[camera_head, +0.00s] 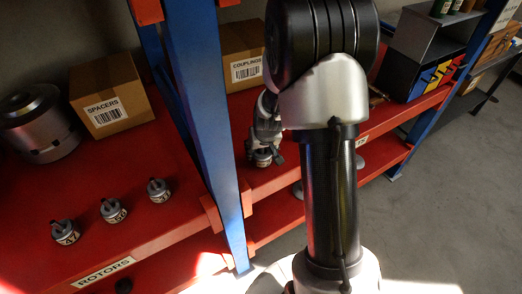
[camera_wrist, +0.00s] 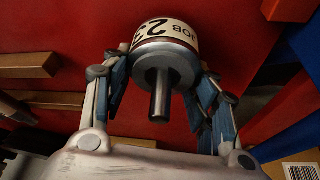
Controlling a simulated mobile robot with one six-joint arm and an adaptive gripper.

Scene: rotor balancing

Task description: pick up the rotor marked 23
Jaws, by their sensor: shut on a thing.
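The rotor marked 23 (camera_wrist: 163,60) shows in the wrist view, a metal cylinder with a pale label band and a thin shaft pointing toward the camera. The label's 23 reads upside down. My gripper (camera_wrist: 162,78) is shut on it, with one finger on each side. In the head view my gripper (camera_head: 266,146) is at the red shelf, right of the blue post, with the rotor (camera_head: 262,159) at its tips. I cannot tell whether the rotor touches the shelf.
Three other rotors (camera_head: 111,211) stand left of the blue post (camera_head: 205,120), behind the ROTORS label (camera_head: 103,272). A SPACERS box (camera_head: 108,95), a COUPLINGS box (camera_head: 243,62) and a large grey metal part (camera_head: 38,125) stand further back. Dark bins (camera_head: 415,65) are at right.

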